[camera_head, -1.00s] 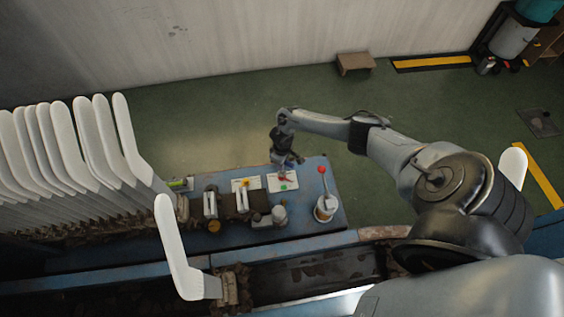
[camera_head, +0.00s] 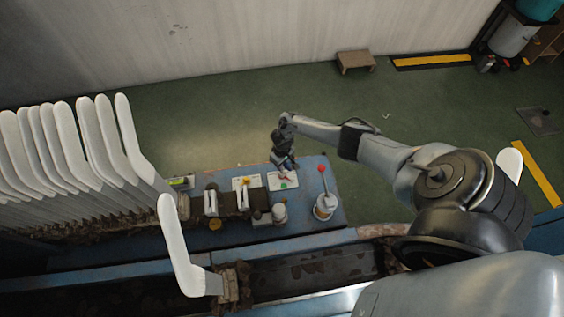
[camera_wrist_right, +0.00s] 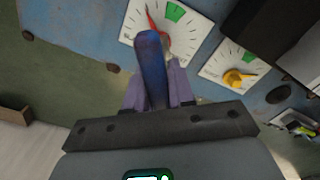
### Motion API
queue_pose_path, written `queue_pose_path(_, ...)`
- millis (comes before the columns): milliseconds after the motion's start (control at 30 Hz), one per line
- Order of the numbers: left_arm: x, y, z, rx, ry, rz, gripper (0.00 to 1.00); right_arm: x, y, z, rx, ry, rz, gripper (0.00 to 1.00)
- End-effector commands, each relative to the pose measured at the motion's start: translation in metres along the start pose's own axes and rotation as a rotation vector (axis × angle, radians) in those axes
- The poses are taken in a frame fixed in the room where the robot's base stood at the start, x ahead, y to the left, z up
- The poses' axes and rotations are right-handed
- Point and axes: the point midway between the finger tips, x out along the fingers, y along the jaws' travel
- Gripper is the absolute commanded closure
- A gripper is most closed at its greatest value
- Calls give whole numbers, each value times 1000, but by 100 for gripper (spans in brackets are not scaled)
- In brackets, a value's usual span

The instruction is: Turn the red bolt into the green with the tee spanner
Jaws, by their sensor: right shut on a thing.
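A white dial plate (camera_head: 271,182) lies on the blue bench, with a red pointer and a green mark (camera_head: 283,186). In the right wrist view the plate (camera_wrist_right: 190,38) has a green sector (camera_wrist_right: 174,12) near its top edge. The red pointer (camera_wrist_right: 151,18) stands just left of that sector, outside it. My right gripper (camera_head: 284,164) is over the plate. In the wrist view its fingers (camera_wrist_right: 158,90) are shut on the blue bar of the tee spanner (camera_wrist_right: 151,60). The bar hides most of the bolt and the spanner's lower end. My left gripper is out of view.
A second dial plate with a yellow knob (camera_wrist_right: 235,78) lies beside the first. White sock boards (camera_head: 70,145) line the left. Green floor (camera_head: 420,115) beyond the bench is open.

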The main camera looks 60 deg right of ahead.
Motion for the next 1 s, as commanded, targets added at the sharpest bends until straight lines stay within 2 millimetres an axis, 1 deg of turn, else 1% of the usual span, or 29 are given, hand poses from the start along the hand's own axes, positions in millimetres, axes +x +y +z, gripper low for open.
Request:
queue_pose_path(33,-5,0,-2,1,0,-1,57,-3,-1,0,29,-1,-2,100)
queue_pose_path(367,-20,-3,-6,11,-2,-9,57,-2,-2,0,246,-1,-2,100)
queue_pose_path(600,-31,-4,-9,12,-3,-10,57,-2,-2,0,442,-2,-2,100)
queue_pose_path(1000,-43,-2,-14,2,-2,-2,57,-1,-2,0,750,-1,-2,100)
